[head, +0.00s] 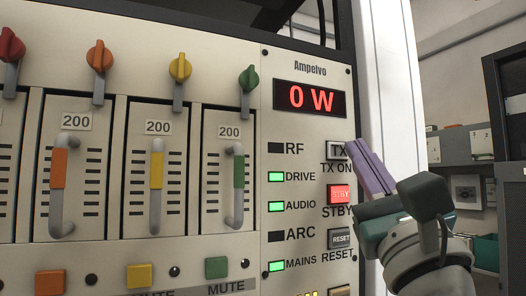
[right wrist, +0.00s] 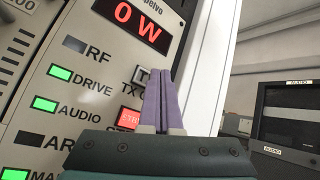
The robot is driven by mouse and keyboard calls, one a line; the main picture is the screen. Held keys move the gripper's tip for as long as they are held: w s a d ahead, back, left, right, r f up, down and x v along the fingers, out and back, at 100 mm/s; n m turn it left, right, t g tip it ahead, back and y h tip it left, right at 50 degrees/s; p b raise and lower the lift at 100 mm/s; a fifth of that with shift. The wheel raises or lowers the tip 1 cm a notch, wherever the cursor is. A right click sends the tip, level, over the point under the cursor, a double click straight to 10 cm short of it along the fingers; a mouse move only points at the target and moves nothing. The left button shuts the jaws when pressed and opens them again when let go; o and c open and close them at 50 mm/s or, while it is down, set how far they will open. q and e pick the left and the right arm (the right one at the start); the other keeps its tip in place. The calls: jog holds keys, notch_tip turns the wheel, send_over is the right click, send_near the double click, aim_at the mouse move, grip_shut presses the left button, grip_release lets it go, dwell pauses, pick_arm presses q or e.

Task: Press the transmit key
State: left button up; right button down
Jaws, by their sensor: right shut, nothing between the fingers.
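The transmit key is the small grey square button marked TX (head: 336,150), labelled TX ON, on the right side of the cream Ampelvo panel. It also shows in the right wrist view (right wrist: 142,76), partly hidden behind my fingers. My right gripper (head: 354,146) is shut and empty, its purple fingertips at the right edge of the key. In the right wrist view the closed fingertips (right wrist: 158,72) overlap the key's right side; I cannot tell whether they touch it. The display (head: 310,98) reads 0 W in red. My left gripper is not in view.
Below the key are a red-lit STBY button (head: 340,194) and a grey RESET button (head: 341,239). DRIVE, AUDIO and MAINS lamps are green; RF and ARC are dark. Faders with coloured handles (head: 157,184) fill the left. Shelving (head: 460,158) stands at the far right.

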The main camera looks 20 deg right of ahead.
jog(key=shift+w, duration=0.1)
dwell(0.7)
jog(key=shift+w, duration=0.35)
jog(key=shift+w+a+b, duration=0.1)
jog(key=shift+w+b, duration=0.25)
jog(key=shift+b, duration=0.15)
dwell(0.4)
dwell(0.3)
jog(key=shift+s, duration=0.8)
